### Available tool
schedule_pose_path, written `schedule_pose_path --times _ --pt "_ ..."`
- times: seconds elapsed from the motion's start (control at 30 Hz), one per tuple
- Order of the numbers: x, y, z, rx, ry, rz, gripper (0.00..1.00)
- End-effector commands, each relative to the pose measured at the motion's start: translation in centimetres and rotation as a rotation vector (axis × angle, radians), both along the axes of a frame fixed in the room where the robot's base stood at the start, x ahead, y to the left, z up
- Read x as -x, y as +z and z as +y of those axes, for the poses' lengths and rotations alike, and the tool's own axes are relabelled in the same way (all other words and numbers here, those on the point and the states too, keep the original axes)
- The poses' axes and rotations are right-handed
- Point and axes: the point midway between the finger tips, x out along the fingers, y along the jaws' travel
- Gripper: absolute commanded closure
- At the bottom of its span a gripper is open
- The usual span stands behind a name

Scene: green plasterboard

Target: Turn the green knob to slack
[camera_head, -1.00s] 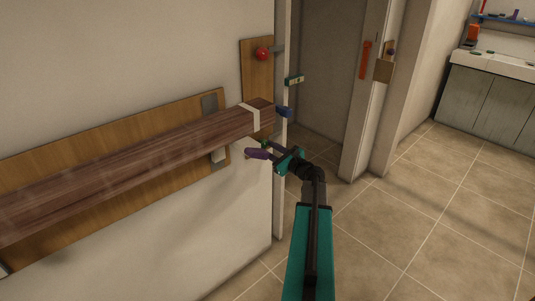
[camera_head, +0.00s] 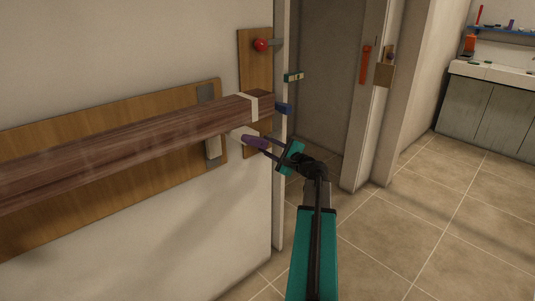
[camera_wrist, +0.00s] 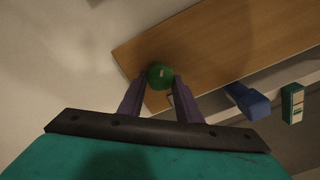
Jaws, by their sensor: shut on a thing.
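The green knob (camera_wrist: 160,76) is a round green knob with a small pale mark on its face, set on a wooden board (camera_wrist: 200,50) near the board's edge. My gripper (camera_wrist: 160,82) is shut on it, with one purple finger on each side in the wrist view. In the head view my gripper (camera_head: 256,143) reaches to the lower part of the upright wooden board (camera_head: 256,60), just below the end of a dark wooden beam (camera_head: 130,140). The knob is hidden there behind the fingers.
The beam runs along the wall close above my gripper. A red knob (camera_head: 261,45) sits higher on the board. A blue block (camera_head: 284,109) and a green-and-cream piece (camera_head: 293,77) stick out by the door frame. The tiled floor (camera_head: 410,230) at right is clear.

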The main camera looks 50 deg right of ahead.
Motion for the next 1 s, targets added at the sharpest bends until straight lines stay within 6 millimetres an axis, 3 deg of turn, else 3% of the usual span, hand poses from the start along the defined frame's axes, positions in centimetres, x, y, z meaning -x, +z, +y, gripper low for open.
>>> schedule_pose_path --times 0.3,0.73,0.77,0.8,0.87,1.0 --pt "-0.22 0.23 -0.08 0.099 -0.002 0.003 0.91" --pt "-0.23 0.38 -0.08 0.109 -0.002 0.003 0.91" --pt "-0.23 0.38 -0.08 0.109 -0.002 0.003 0.67" --pt "-0.23 0.38 -0.08 0.109 -0.001 0.003 0.61" --pt "-0.22 0.35 -0.06 0.109 -0.002 0.004 0.51" --pt "-0.15 0.24 -0.05 0.109 -0.001 0.005 0.5"
